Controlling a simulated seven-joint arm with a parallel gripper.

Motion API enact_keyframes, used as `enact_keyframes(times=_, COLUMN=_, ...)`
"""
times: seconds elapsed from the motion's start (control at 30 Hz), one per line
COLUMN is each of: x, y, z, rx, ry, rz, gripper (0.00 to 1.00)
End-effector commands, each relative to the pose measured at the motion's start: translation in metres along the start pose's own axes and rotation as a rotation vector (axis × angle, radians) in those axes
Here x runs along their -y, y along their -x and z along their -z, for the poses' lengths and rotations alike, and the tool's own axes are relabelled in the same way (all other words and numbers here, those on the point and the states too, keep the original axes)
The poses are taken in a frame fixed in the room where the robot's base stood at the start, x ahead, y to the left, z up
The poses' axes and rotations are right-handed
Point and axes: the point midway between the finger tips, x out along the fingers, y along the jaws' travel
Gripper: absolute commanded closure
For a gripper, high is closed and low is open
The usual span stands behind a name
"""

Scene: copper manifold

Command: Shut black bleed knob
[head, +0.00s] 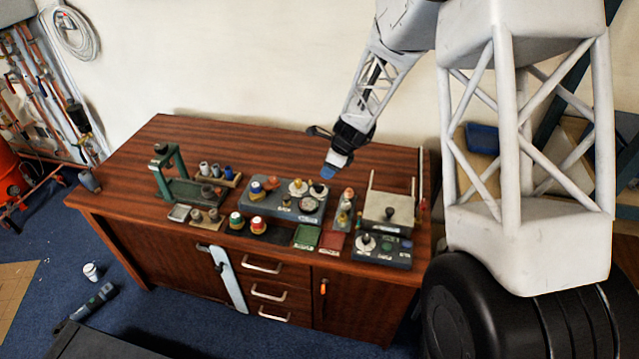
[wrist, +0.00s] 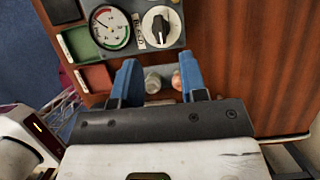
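A black knob (head: 318,188) with a pale ring sits at the back right corner of the grey manifold panel (head: 259,205). In the wrist view the black knob (wrist: 160,28) stands on a round white dial, beside a gauge (wrist: 110,27). My gripper (head: 328,172) is above the bench, just behind and right of the knob. In the wrist view its blue fingers (wrist: 157,82) are open and apart, with the knob beyond them. A grey knob (wrist: 153,82) and a copper-coloured one (wrist: 176,80) show between the fingers, on a lower block; contact is not visible.
The block with copper-coloured knobs (head: 345,210) stands right of the panel. A grey box (head: 389,207) and another dial panel (head: 381,257) are farther right. Green (head: 306,237) and red (head: 332,240) trays lie in front. The back left of the bench is clear.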

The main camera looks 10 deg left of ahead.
Motion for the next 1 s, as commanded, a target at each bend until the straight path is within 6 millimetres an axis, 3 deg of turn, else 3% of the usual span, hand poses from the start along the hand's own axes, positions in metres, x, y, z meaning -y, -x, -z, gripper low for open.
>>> enact_keyframes(times=0.37, x=0.000, y=-0.008, z=0.000, rx=0.000, ry=0.000, rz=-0.001, gripper=0.61)
enact_keyframes(times=1.0, x=0.000, y=-0.067, z=0.000, rx=0.000, ry=0.000, rz=-0.001, gripper=0.61)
